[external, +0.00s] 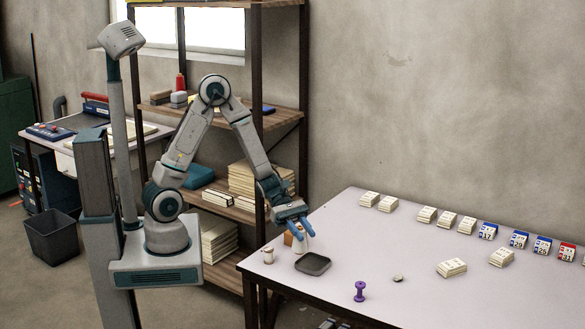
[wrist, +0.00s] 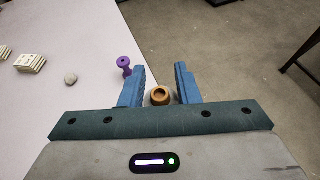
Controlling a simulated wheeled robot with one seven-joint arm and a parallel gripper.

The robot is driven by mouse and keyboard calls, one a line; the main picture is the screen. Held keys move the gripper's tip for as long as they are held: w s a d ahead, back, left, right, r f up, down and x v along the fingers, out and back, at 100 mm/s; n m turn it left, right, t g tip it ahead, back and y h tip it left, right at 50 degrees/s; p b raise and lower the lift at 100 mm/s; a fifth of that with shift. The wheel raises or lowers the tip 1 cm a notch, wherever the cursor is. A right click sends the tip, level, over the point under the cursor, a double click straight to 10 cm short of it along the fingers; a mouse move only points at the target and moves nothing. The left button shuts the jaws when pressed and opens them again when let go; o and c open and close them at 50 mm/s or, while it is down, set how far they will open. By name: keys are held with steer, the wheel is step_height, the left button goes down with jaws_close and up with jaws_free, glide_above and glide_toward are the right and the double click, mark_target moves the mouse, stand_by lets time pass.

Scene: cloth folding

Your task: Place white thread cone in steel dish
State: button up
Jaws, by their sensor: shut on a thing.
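My gripper (external: 303,231) is over the near left part of the table, pointing down, with its blue fingers shut on the white thread cone (external: 300,244). The steel dish (external: 313,264), dark grey, shallow and square with rounded corners, lies just in front of the gripper and looks empty. The dish does not show in the wrist view.
A small pale spool (external: 268,256) stands left of the dish, and a tan object (external: 288,239) is beside the gripper. A purple spool (external: 360,291) and a small grey item (external: 397,278) lie to the right. Card stacks (external: 452,267) are farther right. The table edge is close on the left.

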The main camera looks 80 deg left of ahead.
steer(key=shift+s+d, duration=0.25)
steer(key=shift+s, duration=0.15)
steer(key=shift+w+a+f+p, duration=0.35)
steer(key=shift+w+a+f, duration=0.85)
steer(key=shift+a+f, duration=0.45)
steer(key=shift+w+a+f+p, duration=0.3)
steer(key=shift+w+a+f, duration=0.95)
steer(key=shift+f, duration=0.75)
steer(key=shift+w+a+f+p, duration=0.35)
steer(key=shift+w+a+f, duration=0.75)
steer(key=shift+a+f, duration=0.6)
steer(key=shift+d+f, duration=0.15)
steer(key=shift+f, duration=0.15)
steer(key=o, duration=1.1)
steer(key=shift+c, duration=0.2)
